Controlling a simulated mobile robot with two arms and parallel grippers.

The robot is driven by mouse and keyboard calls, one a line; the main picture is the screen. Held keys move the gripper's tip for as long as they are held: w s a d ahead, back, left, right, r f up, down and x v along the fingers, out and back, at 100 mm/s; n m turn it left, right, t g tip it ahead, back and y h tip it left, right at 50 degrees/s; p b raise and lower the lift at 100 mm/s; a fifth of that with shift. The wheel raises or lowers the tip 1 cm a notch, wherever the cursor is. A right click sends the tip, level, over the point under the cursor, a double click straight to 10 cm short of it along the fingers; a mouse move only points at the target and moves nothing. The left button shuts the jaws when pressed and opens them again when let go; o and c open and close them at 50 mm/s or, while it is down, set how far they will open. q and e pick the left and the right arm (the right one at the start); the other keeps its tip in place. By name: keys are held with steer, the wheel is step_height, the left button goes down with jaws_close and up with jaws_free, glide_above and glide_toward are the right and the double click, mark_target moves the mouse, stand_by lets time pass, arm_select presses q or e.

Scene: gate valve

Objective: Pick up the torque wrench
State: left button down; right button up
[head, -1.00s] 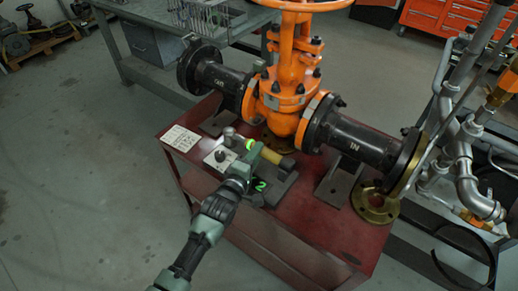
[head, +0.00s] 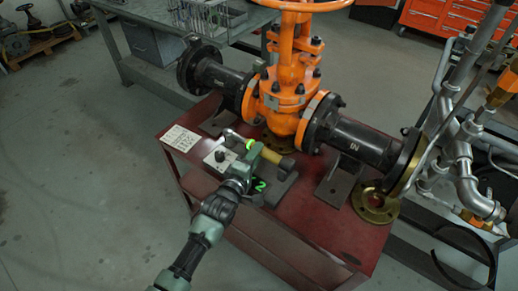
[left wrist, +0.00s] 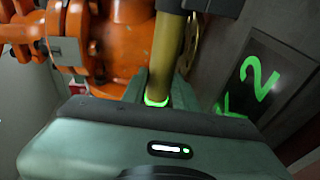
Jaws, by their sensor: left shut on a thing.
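The torque wrench (head: 281,161) has a yellow-tan handle, a green ring and a silver end. It is over the red cart's top, in front of the orange valve. My left gripper (head: 256,153) is shut on the wrench near the green ring. In the left wrist view, the handle (left wrist: 168,50) rises from between the fingers, with the glowing green ring at its lower end. The fingers hide part of the wrench. I cannot tell whether the wrench touches the grey block below it. My right gripper is not in view.
The orange gate valve (head: 288,100) with black flanged pipes stands close behind the wrench. The cart's front right (head: 335,240) is clear.

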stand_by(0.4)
arm_select(q)
steer(key=shift+r, duration=0.2)
steer(key=shift+r, duration=0.1)
